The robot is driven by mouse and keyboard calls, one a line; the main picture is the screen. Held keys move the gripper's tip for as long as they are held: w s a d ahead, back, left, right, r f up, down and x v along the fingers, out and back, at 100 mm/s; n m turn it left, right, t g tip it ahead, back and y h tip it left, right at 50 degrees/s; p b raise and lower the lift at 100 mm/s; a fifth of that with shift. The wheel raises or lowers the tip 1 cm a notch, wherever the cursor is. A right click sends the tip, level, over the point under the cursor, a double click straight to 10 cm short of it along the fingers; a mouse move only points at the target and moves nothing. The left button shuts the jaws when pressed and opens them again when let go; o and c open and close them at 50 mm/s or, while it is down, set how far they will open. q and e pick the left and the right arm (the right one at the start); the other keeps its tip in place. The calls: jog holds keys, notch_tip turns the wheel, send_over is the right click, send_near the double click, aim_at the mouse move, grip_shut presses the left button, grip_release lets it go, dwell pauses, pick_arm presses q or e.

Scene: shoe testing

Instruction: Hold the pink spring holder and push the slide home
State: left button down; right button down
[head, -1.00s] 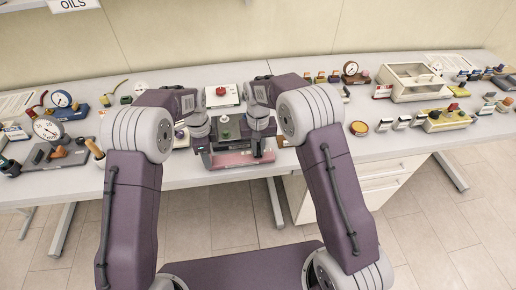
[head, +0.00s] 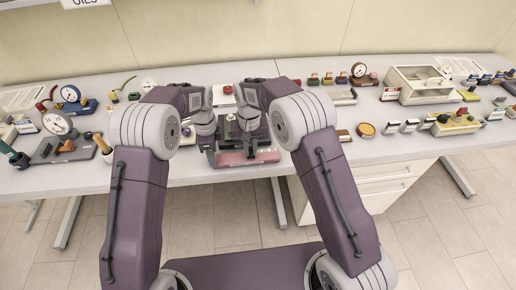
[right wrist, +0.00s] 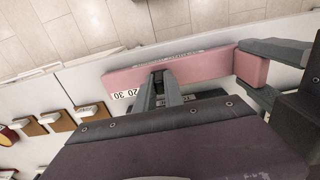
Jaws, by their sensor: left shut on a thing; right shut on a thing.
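The pink spring holder (head: 236,160) lies near the table's front edge in the head view. In the right wrist view it is a long pink bar (right wrist: 200,65) with a pink block (right wrist: 251,68) at its right end. My left gripper (head: 212,157) has its fingers on both sides of that block, shut on it; it also shows in the right wrist view (right wrist: 262,72). My right gripper (head: 247,152) is at the middle of the bar. Its fingers (right wrist: 160,82) are close together on a small dark piece, apparently the slide, mostly hidden between them.
A white scale with a red knob (head: 225,94) stands behind my grippers. Gauges (head: 58,123) stand at left, a clear-topped box (head: 420,85) at right. The floor in front is free.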

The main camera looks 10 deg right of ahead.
aim_at(250, 148)
pick_arm(q)
jog(key=shift+d, duration=0.2)
pick_arm(e)
jog(key=c, duration=1.4)
grip_release()
jog(key=shift+a, duration=0.2)
jog(key=shift+c, duration=0.2)
jog(key=shift+d, duration=0.1)
notch_tip(250, 148, up, 12)
pick_arm(q)
jog(key=c, duration=0.8)
grip_release()
jog(key=shift+a, duration=0.1)
jog(key=shift+o, duration=0.2)
